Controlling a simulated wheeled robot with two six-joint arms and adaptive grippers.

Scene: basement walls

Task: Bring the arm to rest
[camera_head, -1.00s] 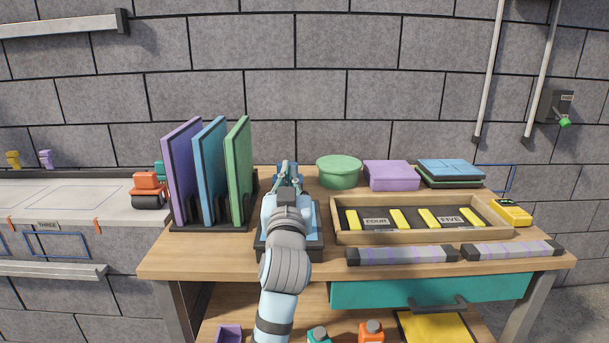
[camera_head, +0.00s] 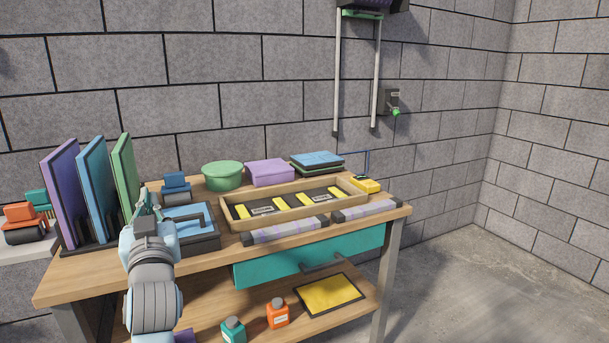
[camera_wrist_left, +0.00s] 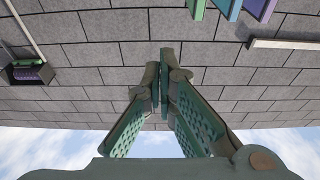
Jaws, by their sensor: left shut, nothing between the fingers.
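My left arm rises from the bottom left of the head view, and its gripper (camera_head: 146,203) is in front of the green upright panel (camera_head: 125,170) and left of the blue case (camera_head: 192,226). In the left wrist view the two green fingers (camera_wrist_left: 164,85) meet at their tips with nothing between them. That view shows grey block wall beyond the fingers, with the panels' ends at its top edge. My right gripper is not in either view.
The wooden workbench (camera_head: 90,270) holds upright panels in a rack, a green round tub (camera_head: 222,176), a purple box (camera_head: 270,172) and a wooden tray (camera_head: 237,224). A teal drawer (camera_head: 270,270) is below. Bottles (camera_head: 277,313) stand on the lower shelf. Open floor (camera_head: 480,280) lies right.

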